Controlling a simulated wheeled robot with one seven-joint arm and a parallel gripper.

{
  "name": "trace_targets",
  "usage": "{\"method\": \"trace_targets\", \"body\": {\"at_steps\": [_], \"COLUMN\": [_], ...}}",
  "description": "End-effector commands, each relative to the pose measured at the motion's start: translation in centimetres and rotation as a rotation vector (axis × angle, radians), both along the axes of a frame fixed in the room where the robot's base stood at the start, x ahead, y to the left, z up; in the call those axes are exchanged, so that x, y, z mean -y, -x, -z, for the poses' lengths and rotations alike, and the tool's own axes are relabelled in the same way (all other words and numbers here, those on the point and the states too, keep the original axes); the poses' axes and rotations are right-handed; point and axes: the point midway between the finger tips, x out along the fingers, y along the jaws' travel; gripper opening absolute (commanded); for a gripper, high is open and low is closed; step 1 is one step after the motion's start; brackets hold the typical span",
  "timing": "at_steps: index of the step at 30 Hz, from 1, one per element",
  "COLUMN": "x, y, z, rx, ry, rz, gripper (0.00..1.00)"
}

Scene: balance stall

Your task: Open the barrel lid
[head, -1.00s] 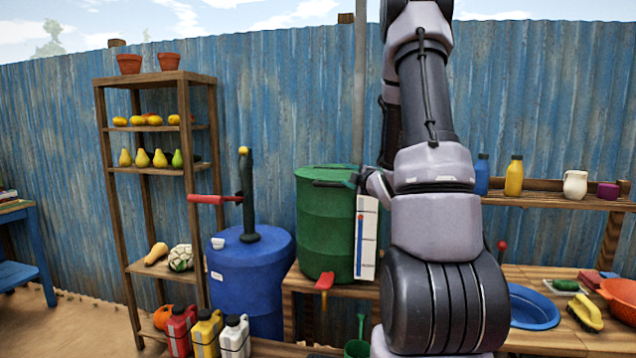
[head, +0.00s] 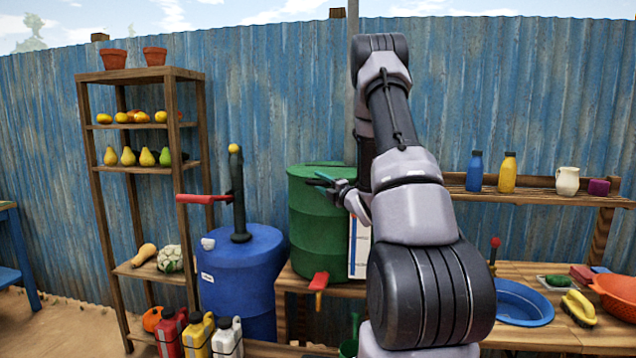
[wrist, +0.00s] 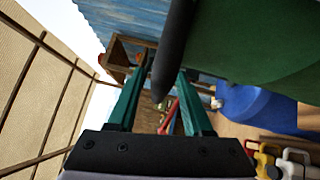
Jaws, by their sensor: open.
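The green barrel (head: 326,222) stands on a low wooden bench, its lid (head: 322,167) lying on top and looking closed. My gripper (head: 320,180) is at the barrel's upper front, just below rim height, with its fingers pointing left. In the wrist view my gripper (wrist: 160,100) is open, its two teal fingers apart. A dark rod (wrist: 174,45) runs from the top edge into the space between them; it may be the lid's handle, and I cannot tell whether it touches a finger. The green barrel surface (wrist: 255,40) fills the upper right there.
A blue barrel (head: 240,280) with a black pump and red handle (head: 203,199) stands close on the left. A wooden shelf (head: 140,75) with fruit and pots is farther left. Several jerrycans (head: 198,338) stand in front. A white gauge board (head: 359,247) is beside the green barrel.

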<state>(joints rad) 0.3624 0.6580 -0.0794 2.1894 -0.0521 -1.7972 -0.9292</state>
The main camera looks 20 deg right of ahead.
Motion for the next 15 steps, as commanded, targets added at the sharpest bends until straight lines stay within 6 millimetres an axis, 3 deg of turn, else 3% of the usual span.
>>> {"method": "trace_targets", "body": {"at_steps": [6,14,15], "x": [-0.3,-0.3,-0.3], "y": [-1.6,-1.7,-1.7], "z": [-0.2,-0.2,-0.2], "rx": [0.000,0.000,0.000], "ry": [0.000,-0.001,-0.001], "rz": [0.000,0.001,0.001], "gripper": [0.50,0.50,0.39]}}
